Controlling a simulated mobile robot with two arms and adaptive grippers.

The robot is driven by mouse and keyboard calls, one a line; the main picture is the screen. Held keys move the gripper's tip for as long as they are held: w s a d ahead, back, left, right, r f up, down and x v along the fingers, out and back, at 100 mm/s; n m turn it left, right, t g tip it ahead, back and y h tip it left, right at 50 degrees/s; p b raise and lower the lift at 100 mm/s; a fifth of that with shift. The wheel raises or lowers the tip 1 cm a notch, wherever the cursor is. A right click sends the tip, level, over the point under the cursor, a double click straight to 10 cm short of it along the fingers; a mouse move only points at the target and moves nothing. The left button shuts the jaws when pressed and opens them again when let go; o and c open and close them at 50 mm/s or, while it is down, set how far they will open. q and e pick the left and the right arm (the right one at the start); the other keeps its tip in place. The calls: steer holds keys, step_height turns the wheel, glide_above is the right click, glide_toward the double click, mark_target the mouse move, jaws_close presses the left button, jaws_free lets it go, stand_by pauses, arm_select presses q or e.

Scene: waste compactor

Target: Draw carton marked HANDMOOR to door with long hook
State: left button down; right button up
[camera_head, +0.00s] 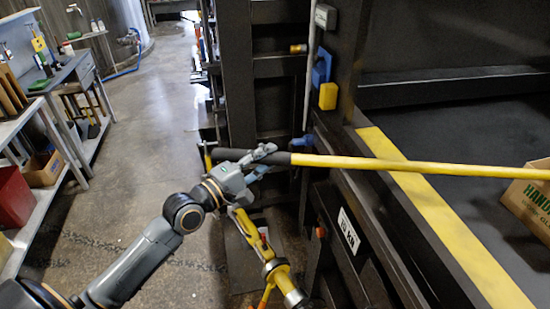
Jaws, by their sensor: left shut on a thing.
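The long hook is a yellow pole (420,166) with a black grip at its left end. My left gripper (262,161) is shut on the black grip. The pole runs level to the right, over the yellow-striped sill and into the dark compactor chamber. Its hook end is past the right edge of the picture. The brown carton (529,205) stands on the chamber floor at the far right, cut off by the picture edge. Green letters starting "HAN" show on it. The pole crosses the carton's upper part; I cannot tell if they touch. My right gripper is not in view.
The yellow-striped sill (440,215) borders the chamber opening. A dark frame post (240,75) and a yellow ratchet-like fitting (279,272) are near my left arm. Benches, a red bin (14,208) and a small box (45,167) line the left; floor between is clear.

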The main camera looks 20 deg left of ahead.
arm_select(q)
steer(key=shift+s+a+b, duration=0.95)
steer(key=shift+s+a, duration=0.35)
steer(key=shift+a, duration=0.25)
steer(key=s+a+b, duration=0.1)
steer(key=a+b, duration=0.1)
steer(key=s+a+b, duration=0.2)
steer(key=shift+f, duration=0.15)
steer(key=shift+s+a+r+b, duration=0.25)
steer(key=shift+s+a+b, duration=0.1)
steer(key=shift+b, duration=0.35)
step_height(320, 180, up, 11)
steer(key=p, duration=1.3)
glide_above(229, 159)
steer(key=shift+s+d+r, duration=0.15)
steer(key=shift+d+r, duration=0.1)
steer(key=shift+r, duration=0.3)
steer(key=shift+s+d+r, duration=0.15)
steer(key=shift+d+r, duration=0.1)
steer(key=shift+r, duration=0.25)
